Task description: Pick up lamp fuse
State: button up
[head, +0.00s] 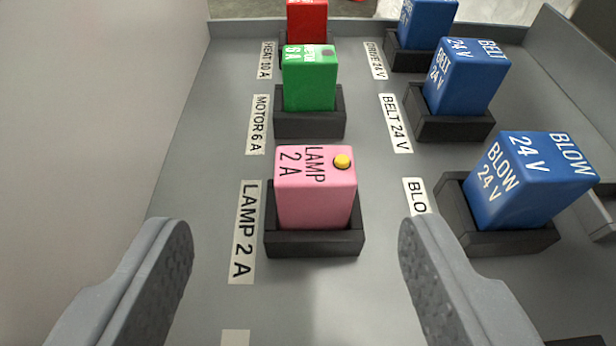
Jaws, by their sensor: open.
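The lamp fuse (315,190) is a pink block marked "LAMP 2 A" with a yellow button on its top. It sits upright in a black socket (315,243) at the middle of the head view, beside a "LAMP 2 A" label (243,232). My gripper (295,240) is open, with one grey finger to the left of the fuse and one to the right. The fingers are apart from the fuse and appear nearer the camera than it. Nothing is between the fingertips in their grip.
Behind the lamp fuse stand a green fuse (310,80) and a red fuse (307,20) in sockets. To the right, blue fuses stand in a column: "BLOW" (525,180), "BELT" (465,75) and a far one (427,22). The grey panel (190,190) is bare at left, bounded by raised walls.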

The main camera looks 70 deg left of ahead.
aim_at(306, 190)
jog(key=shift+w+a+f+b, duration=0.3)
jog(key=shift+a+f+b, duration=0.1)
jog(key=shift+a+f, duration=0.15)
jog(key=shift+w+a+f+b, duration=0.3)
jog(key=shift+a+f+b, duration=0.05)
jog(key=shift+a+f, duration=0.2)
jog(key=shift+x, duration=0.95)
jog(key=shift+r, duration=0.15)
grip_shut()
